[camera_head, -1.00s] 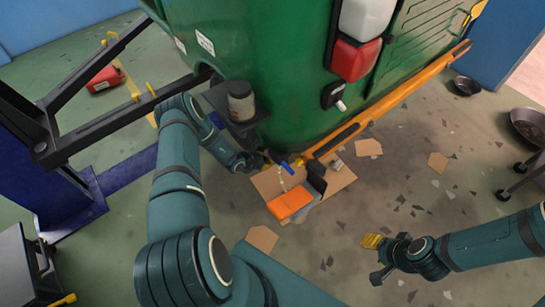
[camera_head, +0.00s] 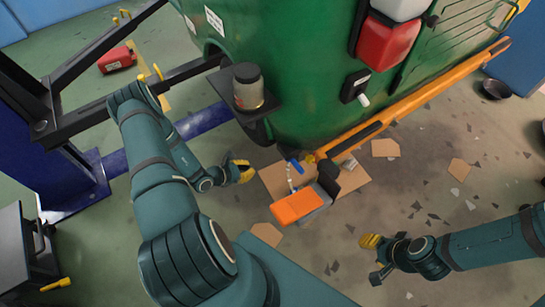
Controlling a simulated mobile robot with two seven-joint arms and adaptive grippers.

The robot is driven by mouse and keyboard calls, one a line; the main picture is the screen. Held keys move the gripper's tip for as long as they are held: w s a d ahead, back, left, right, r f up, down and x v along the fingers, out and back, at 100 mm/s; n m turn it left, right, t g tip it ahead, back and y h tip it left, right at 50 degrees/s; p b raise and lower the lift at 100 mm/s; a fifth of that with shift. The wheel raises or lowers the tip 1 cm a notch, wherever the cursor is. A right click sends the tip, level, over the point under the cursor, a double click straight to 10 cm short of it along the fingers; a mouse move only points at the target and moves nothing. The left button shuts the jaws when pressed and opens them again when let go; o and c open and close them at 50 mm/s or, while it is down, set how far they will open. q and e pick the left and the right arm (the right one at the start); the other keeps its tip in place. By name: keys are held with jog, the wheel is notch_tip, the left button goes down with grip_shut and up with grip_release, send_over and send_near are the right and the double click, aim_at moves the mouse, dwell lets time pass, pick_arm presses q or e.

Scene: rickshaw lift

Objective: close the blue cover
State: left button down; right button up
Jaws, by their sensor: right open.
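A small blue piece (camera_head: 297,166), which may be the blue cover, stands tilted at the lower edge of the green vehicle body (camera_head: 290,75). It is by an orange-topped device (camera_head: 298,207) lying on cardboard; whether it is open or closed is too small to tell. My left gripper (camera_head: 246,171), with yellow fingertips, is to the left of the blue piece and apart from it, holding nothing visible; its finger gap is unclear. My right gripper (camera_head: 371,258) is open and empty over the floor, to the right of and below the orange-topped device.
A dark-lidded jar (camera_head: 248,88) stands on a black bracket above my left gripper. An orange beam (camera_head: 420,92) runs along the vehicle's lower edge. Cardboard scraps (camera_head: 385,148) lie on the floor. A black lift arm (camera_head: 100,112) is at left.

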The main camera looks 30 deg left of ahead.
pick_arm(q)
jog(key=w+d+f+b, duration=0.1)
jog(key=w+d, duration=0.1)
jog(key=w, duration=0.3)
jog(key=w+d+f+b, duration=0.1)
jog(key=w+d, duration=0.2)
jog(key=w, duration=0.3)
jog(key=shift+w+f, duration=0.2)
jog(key=shift+f, duration=0.15)
